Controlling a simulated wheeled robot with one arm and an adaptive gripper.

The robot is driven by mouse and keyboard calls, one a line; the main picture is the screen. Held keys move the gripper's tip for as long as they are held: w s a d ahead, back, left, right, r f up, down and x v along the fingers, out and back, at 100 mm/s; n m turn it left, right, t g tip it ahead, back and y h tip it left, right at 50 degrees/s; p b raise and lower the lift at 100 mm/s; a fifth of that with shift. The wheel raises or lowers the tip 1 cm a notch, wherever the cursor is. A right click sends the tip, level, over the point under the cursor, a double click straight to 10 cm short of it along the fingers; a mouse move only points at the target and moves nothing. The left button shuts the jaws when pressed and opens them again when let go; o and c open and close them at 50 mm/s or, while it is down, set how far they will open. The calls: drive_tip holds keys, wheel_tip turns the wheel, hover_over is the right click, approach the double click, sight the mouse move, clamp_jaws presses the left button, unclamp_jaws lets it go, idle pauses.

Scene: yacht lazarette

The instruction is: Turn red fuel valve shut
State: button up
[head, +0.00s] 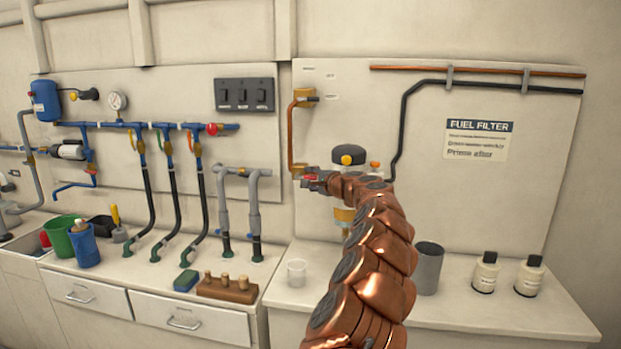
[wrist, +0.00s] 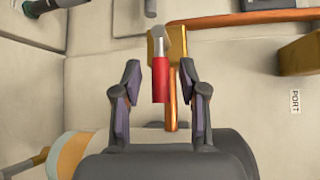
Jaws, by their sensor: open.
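The red valve handle (wrist: 160,82) is a red grip on a grey metal lever, standing out from a brass valve body (wrist: 154,48). In the wrist view it lies between the two fingers of my open gripper (wrist: 160,80), with a visible gap on each side. In the head view my gripper (head: 316,181) is at the lower end of the copper pipe (head: 291,135), left of the fuel filter (head: 348,157). There the gripper and arm largely hide the valve, and only a bit of red shows.
Another brass valve (head: 303,96) sits above on the copper pipe. The fuel filter is close to my arm. On the counter below stand a clear cup (head: 297,272), a grey cup (head: 428,268) and two white bottles (head: 485,272). A blue pipe manifold (head: 120,125) is at left.

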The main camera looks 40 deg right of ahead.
drive_tip(key=shift+w, duration=0.1)
clamp_jaws()
idle(0.4)
idle(0.3)
